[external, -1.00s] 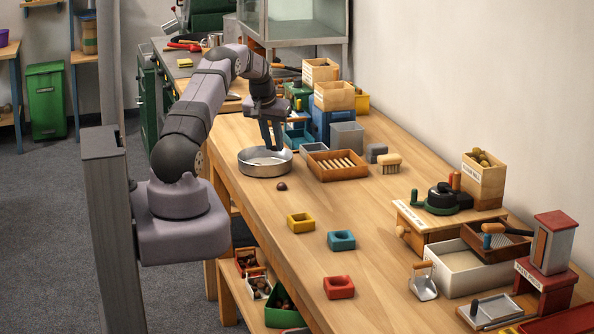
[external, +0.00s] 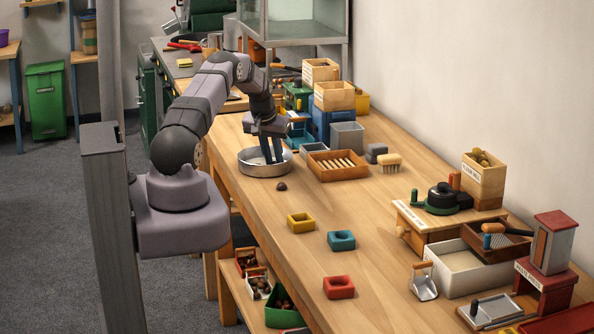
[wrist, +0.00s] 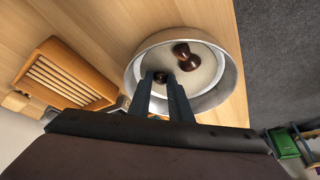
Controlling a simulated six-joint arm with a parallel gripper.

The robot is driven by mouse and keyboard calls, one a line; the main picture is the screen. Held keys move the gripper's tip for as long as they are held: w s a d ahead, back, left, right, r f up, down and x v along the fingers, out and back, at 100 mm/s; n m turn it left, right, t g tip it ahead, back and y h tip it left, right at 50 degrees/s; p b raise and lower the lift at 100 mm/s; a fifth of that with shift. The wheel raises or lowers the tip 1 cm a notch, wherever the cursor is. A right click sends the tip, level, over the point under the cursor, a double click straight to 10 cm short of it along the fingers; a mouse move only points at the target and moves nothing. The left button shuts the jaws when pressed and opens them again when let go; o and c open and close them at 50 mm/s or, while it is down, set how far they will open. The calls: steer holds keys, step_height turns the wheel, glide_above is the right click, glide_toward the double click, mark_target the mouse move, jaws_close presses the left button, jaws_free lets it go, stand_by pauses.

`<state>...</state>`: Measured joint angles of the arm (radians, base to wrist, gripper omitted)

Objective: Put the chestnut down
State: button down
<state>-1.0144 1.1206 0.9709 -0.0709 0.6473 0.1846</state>
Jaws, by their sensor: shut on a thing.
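The round metal pan (external: 247,166) stands on the wooden bench. In the external view my gripper (external: 272,161) points down with its fingertips inside the pan's rim. In the wrist view my gripper (wrist: 160,80) is shut on a small dark brown chestnut (wrist: 160,77) between the fingertips. Whether that chestnut touches the pan's floor I cannot tell. A dark brown two-lobed shape (wrist: 186,56), likely chestnuts, is in the pan just beyond the fingertips. Another chestnut (external: 281,186) lies on the bench outside the pan, on its near side.
A slatted wooden tray (external: 337,176) sits close to the pan's right, with a brush (external: 390,163) past it. Yellow (external: 301,223), blue (external: 341,240) and red (external: 339,287) blocks with hollows stand nearer on the bench. The bench's left edge is close to the pan.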

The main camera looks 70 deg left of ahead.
steer(key=shift+f, duration=0.2)
steer(key=c, duration=1.6)
jaws_free()
steer(key=shift+r, duration=0.1)
steer(key=shift+r, duration=0.3)
steer(key=b+v, duration=0.3)
steer(key=v, duration=0.8)
steer(key=shift+s+d+r, duration=0.15)
steer(key=shift+r, duration=0.15)
steer(key=shift+d, duration=0.1)
